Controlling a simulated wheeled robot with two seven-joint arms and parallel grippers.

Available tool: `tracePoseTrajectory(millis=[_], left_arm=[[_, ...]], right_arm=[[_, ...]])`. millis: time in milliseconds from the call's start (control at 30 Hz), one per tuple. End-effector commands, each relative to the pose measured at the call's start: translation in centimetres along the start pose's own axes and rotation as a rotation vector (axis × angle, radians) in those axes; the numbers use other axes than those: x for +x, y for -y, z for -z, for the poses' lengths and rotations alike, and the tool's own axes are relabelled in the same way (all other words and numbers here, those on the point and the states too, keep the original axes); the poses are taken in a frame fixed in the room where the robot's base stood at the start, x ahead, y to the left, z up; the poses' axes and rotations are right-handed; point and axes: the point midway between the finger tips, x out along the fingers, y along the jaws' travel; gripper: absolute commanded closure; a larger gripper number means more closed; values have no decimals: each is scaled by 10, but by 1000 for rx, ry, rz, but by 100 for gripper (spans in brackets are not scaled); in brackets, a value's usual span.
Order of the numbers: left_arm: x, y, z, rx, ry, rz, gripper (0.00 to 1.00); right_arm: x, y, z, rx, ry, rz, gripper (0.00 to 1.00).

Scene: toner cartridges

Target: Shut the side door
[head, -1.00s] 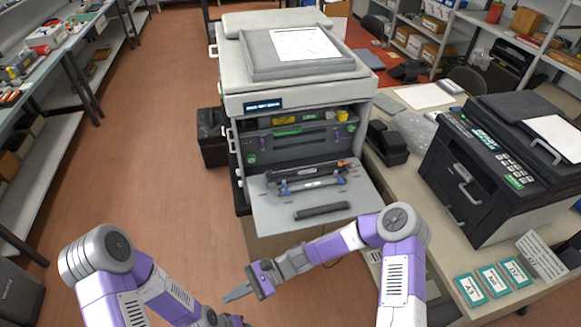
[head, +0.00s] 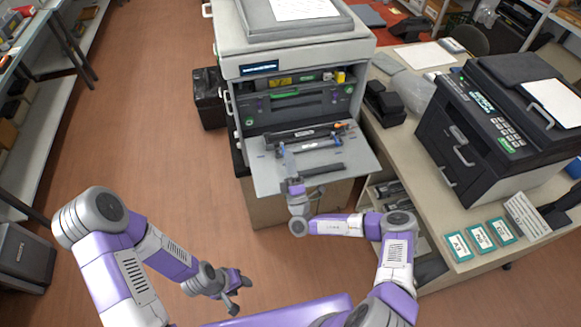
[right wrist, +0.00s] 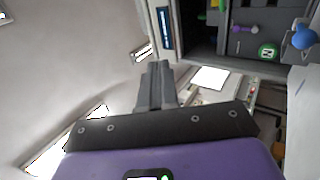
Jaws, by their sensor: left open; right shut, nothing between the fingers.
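The large grey copier (head: 290,55) stands at the upper middle of the head view. A flat grey door panel (head: 352,165) is folded down at its front, with dark cartridge-like parts lying on it. I cannot tell whether this is the side door. My right gripper (head: 288,160) is shut and empty, and overlaps the panel's front part. Whether it touches is unclear. My left gripper (head: 240,294) is open and empty, low in the head view, away from the copier.
A black printer (head: 500,125) and several green-edged cards (head: 480,236) are on the table at the right. A black bin (head: 209,98) stands left of the copier. The floor (head: 150,120) on the left is clear. A shelf runs along the far left.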

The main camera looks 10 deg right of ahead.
Motion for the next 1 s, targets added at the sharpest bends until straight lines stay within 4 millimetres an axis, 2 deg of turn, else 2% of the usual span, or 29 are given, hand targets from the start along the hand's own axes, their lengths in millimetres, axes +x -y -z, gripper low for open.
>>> tracePoseTrajectory(millis=[33, 200, 400, 600, 1000], left_arm=[[-3, -1, 0, 0, 0, 0, 52], [-6, -2, 0, 0, 0, 0, 52], [-10, -4, 0, 0, 0, 0, 52], [-11, -4, 0, 0, 0, 0, 52], [-11, -4, 0, 0, 0, 0, 52]], right_arm=[[13, -2, 1, -2, -2, -3, 100], [48, -2, 1, -2, -3, -3, 100], [75, -1, 1, -2, -3, -1, 100], [85, -1, 1, -1, -3, -1, 100], [85, 0, 1, -1, -3, 0, 100]])
